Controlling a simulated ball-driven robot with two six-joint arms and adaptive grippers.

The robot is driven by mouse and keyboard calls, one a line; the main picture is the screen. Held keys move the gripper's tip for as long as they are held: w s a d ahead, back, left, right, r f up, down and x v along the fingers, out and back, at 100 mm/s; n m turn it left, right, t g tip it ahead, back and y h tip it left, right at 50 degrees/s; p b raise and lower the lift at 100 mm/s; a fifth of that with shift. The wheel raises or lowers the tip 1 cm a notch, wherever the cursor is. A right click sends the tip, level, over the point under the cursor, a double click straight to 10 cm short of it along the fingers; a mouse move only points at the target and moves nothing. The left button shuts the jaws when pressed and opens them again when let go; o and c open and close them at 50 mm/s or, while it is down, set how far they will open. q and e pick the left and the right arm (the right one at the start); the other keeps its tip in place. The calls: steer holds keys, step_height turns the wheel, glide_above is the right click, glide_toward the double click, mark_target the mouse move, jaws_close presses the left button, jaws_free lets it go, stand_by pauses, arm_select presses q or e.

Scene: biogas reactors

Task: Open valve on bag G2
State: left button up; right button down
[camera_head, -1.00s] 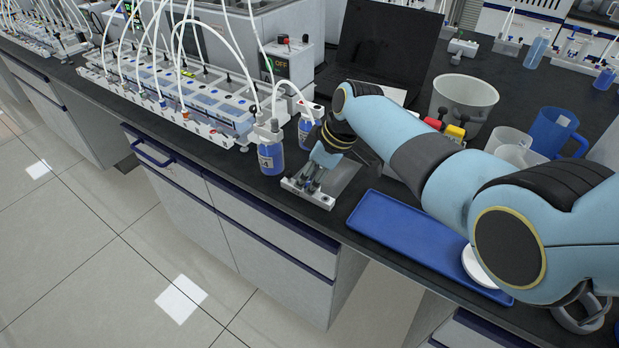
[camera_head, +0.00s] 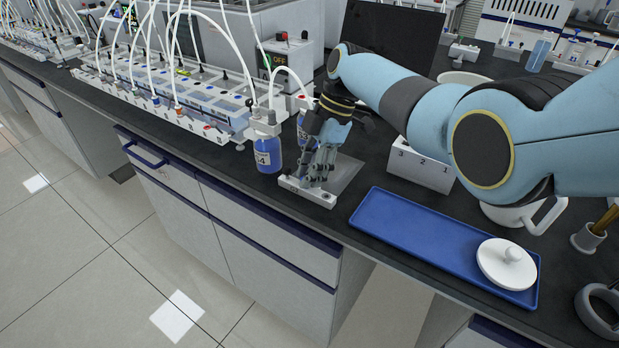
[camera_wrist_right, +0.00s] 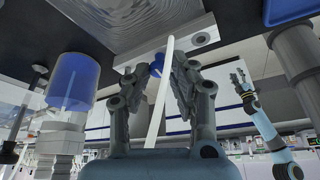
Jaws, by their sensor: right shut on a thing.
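A flat silver-grey bag (camera_head: 347,176) lies on the black bench, with a white bar (camera_head: 318,196) along its front edge. In the right wrist view the bag (camera_wrist_right: 130,22) shows at the top; I cannot read its name. My right gripper (camera_head: 316,178) points down at the bar. In the right wrist view my right gripper (camera_wrist_right: 165,72) is shut on a small blue valve (camera_wrist_right: 157,66) beside the bag. A white tube (camera_wrist_right: 160,95) runs between the fingers. A light blue arm with a gripper (camera_wrist_right: 240,82), apparently my left one, shows small there; its jaw state is unclear.
A blue-filled bottle (camera_head: 268,152) stands just left of the bar, with a second one (camera_head: 304,125) behind. A blue tray (camera_head: 420,236) with a white lid (camera_head: 507,263) lies to the right. A white numbered block (camera_head: 420,165) stands behind the tray. Tubes arch overhead at left.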

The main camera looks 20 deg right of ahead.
steer(key=shift+f+n+b, duration=0.1)
steer(key=shift+n+b, duration=0.25)
steer(key=shift+n, duration=0.15)
steer(key=c, duration=1.1)
jaws_free()
steer(key=shift+g, duration=0.3)
steer(key=shift+c, duration=0.2)
steer(key=v, duration=1.2)
steer(key=shift+a, duration=0.15)
